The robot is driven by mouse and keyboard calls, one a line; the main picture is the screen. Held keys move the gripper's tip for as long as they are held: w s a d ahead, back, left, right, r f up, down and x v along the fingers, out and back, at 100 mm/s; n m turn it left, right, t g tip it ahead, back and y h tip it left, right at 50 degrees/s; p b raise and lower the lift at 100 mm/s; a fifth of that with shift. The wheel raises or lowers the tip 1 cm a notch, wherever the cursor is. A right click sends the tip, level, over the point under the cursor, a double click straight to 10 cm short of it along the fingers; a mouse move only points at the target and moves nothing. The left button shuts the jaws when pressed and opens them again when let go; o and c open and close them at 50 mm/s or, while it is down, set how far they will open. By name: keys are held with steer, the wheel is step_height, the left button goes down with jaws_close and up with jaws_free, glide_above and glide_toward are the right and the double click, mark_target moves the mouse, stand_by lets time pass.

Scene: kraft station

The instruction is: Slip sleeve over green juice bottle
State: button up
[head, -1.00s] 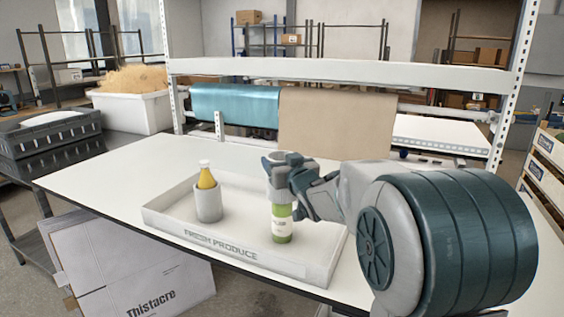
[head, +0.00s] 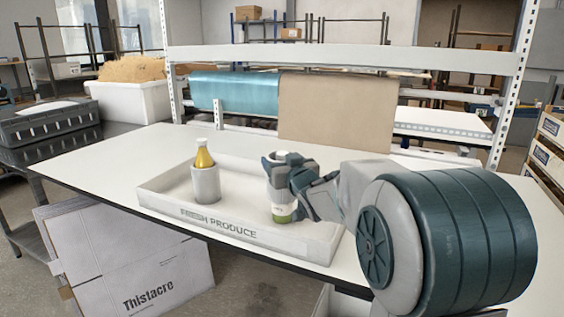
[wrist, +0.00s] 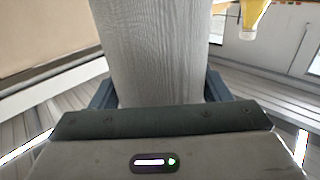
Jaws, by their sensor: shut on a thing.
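My gripper (head: 284,168) is shut on a light grey ribbed sleeve (head: 280,194), over the right part of the tray. In the wrist view the sleeve (wrist: 155,45) stands between the two fingers. The green juice bottle (head: 282,216) is upright in the tray. The sleeve is around most of it, and only a short green band and a bit of label show below the sleeve's lower edge. The bottle's upper part is hidden by the sleeve and my gripper.
The white FRESH PRODUCE tray (head: 165,207) lies on the white table (head: 105,165). A yellow bottle (head: 204,157) stands in a grey sleeve (head: 206,185) to the left. Teal and brown rolls (head: 335,115) hang behind.

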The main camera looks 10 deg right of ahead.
steer(key=shift+f+b, duration=1.75)
steer(key=shift+f, duration=0.35)
steer(key=o, duration=0.7)
steer(key=shift+o, duration=0.2)
steer(key=r, duration=0.3)
steer(key=r+p, duration=0.1)
steer(key=r, duration=0.1)
steer(key=shift+s+d, duration=0.1)
steer(key=shift+d, duration=0.2)
steer(key=s+d+r+p, duration=0.3)
steer(key=s+d+r, duration=0.2)
steer(key=d, duration=0.4)
steer(key=shift+s+d+r, duration=0.2)
steer(key=shift+s+r, duration=0.15)
steer(key=shift+r, duration=0.15)
steer(key=shift+p, duration=0.3)
